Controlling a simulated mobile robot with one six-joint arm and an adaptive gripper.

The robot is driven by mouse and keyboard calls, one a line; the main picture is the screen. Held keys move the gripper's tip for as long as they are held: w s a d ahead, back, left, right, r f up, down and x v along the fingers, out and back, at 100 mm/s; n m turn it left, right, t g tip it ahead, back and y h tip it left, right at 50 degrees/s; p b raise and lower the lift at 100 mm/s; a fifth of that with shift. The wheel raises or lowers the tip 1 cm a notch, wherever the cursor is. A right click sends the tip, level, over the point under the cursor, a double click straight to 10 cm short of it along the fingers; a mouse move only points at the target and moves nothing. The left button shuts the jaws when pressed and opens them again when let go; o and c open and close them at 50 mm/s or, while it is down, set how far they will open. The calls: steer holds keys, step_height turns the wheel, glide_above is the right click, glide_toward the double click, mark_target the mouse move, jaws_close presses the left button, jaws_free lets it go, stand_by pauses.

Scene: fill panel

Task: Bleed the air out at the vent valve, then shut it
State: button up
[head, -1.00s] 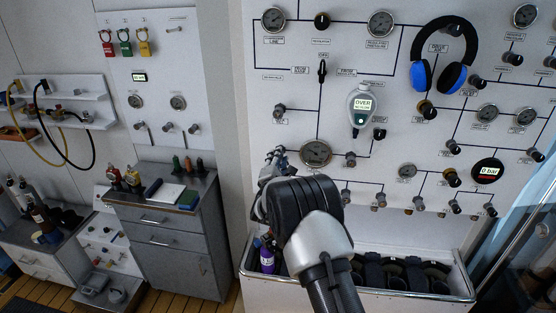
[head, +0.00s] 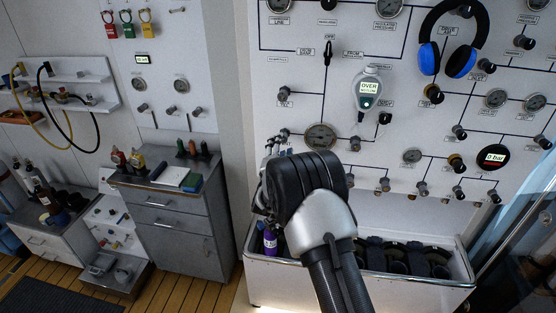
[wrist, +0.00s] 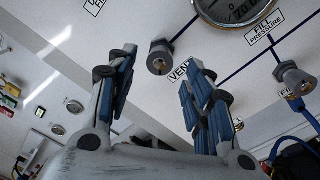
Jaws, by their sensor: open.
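The vent valve's round grey knob (wrist: 160,57) stands out from the white panel in the wrist view, with the partly covered label "VENT" (wrist: 181,71) beside it. My gripper (wrist: 162,84) is open, with its two blue-padded fingers apart. The knob appears between the fingertips in the picture but nothing is held; how far off it is I cannot tell. In the head view my gripper (head: 270,147) is at the panel, left of and below a round gauge (head: 320,137), and my own wrist hides part of it. Whether the valve is open or shut cannot be told.
A hand-held meter reading "OVER" (head: 368,88) and blue headphones (head: 449,40) hang on the panel. A white trough (head: 262,278) with a purple bottle (head: 270,242) stands below.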

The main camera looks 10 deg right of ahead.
steer(key=v, duration=0.8)
steer(key=shift+s, duration=0.35)
stand_by(0.8)
steer(key=s+r+m+g+y+b, duration=0.25)
steer(key=s+r+m, duration=0.2)
steer(key=s, duration=0.25)
steer(key=s+r+m+g+y+b, duration=0.25)
steer(key=s+r+m, duration=0.2)
steer(key=s, duration=0.25)
steer(key=s+d+f+m+g+b, duration=0.1)
steer(key=s+m, duration=0.3)
steer(key=s, duration=0.7)
steer(key=s+d+f+m+g+b, duration=0.1)
steer(key=s+f+m+g, duration=0.3)
steer(key=s, duration=0.7)
steer(key=s+d+f+m+g+b, duration=0.1)
steer(key=s+d+f+m+g, duration=0.2)
steer(key=s, duration=0.8)
steer(key=shift+s+m+b, duration=0.15)
steer(key=shift+m+b, duration=0.15)
steer(key=shift+m, duration=0.1)
